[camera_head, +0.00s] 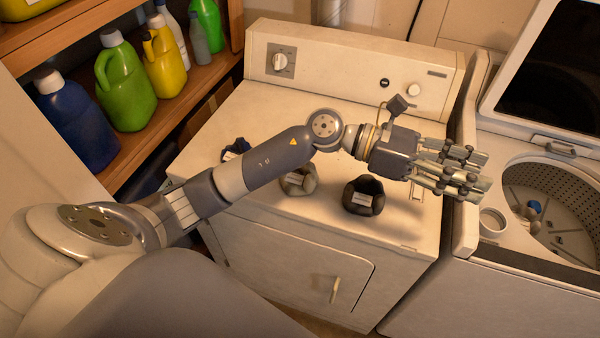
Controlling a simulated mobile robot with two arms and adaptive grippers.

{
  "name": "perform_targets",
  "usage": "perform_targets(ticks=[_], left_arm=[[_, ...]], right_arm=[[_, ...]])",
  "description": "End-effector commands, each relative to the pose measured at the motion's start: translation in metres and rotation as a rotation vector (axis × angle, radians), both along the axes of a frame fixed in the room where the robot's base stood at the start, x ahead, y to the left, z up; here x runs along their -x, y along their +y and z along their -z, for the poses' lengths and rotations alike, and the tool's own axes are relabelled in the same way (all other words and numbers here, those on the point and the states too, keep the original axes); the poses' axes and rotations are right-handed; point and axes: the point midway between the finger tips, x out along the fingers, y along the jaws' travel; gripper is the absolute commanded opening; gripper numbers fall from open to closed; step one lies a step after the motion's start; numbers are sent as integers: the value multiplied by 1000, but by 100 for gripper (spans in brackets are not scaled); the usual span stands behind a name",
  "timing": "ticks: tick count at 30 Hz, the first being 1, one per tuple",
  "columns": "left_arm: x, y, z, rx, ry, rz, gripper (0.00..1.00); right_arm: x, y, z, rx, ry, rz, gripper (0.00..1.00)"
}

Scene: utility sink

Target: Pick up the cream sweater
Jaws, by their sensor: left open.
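A small beige to olive rolled cloth bundle (298,181) with a white label sits on the white dryer top, partly behind my left forearm. It is the closest match to the cream sweater, but I cannot tell for certain. My left gripper (482,171) is open and empty. It is well to the right of the bundle, above the gap between the dryer and the washer. My right gripper is not in view.
A black bundle (363,196) and a blue bundle (236,149) flank the beige one on the dryer (345,262). The open washer drum (572,205) at right holds small blue and whitish items. Detergent bottles (125,80) stand on the shelf at upper left.

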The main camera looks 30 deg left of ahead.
Motion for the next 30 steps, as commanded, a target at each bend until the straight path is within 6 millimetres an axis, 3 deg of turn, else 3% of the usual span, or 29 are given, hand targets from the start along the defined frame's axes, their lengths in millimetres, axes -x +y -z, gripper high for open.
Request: perform_targets(ticks=[2, 5, 9, 15, 18, 23, 30], left_arm=[[-3, 13, 30, -235, -120, 78, 43], [-10, 48, 69, -533, -228, 175, 43], [-27, 128, 105, -939, -298, 296, 43], [-39, 245, 106, -1367, -249, 415, 43], [-38, 282, 98, -1485, -203, 446, 43], [-35, 307, 96, -1562, -159, 472, 43], [-34, 309, 131, -1564, -155, 477, 43]], right_arm=[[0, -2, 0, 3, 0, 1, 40], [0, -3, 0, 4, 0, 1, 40], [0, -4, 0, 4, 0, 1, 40], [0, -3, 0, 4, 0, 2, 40], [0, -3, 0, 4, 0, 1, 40], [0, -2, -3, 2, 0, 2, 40], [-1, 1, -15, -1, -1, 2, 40]])
